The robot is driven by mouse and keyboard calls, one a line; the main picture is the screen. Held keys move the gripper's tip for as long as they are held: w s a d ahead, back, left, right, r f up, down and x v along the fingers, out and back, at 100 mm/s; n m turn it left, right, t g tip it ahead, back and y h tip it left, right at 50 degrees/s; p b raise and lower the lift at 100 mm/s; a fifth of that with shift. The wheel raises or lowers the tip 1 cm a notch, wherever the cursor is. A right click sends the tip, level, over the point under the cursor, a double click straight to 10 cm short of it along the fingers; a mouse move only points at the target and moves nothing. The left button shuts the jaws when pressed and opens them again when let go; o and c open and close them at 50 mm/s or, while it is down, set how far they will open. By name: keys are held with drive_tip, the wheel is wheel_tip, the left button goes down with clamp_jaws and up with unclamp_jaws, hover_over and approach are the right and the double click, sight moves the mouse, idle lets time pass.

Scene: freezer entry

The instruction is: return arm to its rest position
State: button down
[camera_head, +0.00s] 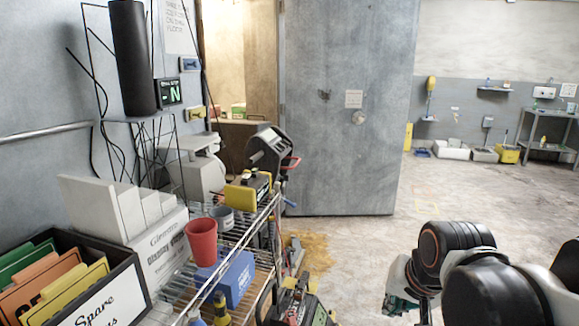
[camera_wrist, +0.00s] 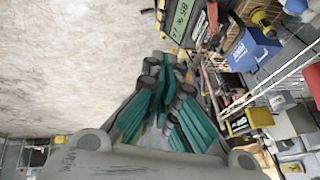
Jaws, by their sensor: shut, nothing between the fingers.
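My arm (camera_head: 490,270) shows at the lower right of the head view, with its black and white links folded in front of the body. My gripper (camera_wrist: 168,78) fills the middle of the wrist view, its green-padded fingers drawn together with nothing held between them. In the head view only a small green and grey part of the gripper shows beside the arm, at the bottom edge. The gripper is over the floor beside the wire shelf cart (camera_head: 255,235), apart from it in the head view.
The cart holds a red cup (camera_head: 201,242), a blue box (camera_head: 232,278) and a black bin of folders (camera_head: 125,290). A black and green device (camera_wrist: 185,22) lies near the gripper in the wrist view. A grey door (camera_head: 345,110) stands behind. Floor to the right is clear.

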drive_tip(key=s+n+t, duration=0.1)
drive_tip(key=s+n, duration=0.3)
drive_tip(key=s, duration=0.5)
drive_tip(key=shift+s+a+f+n+t, duration=0.15)
drive_tip(key=shift+s+f+n+t, duration=0.15)
drive_tip(key=shift+s+n, duration=0.1)
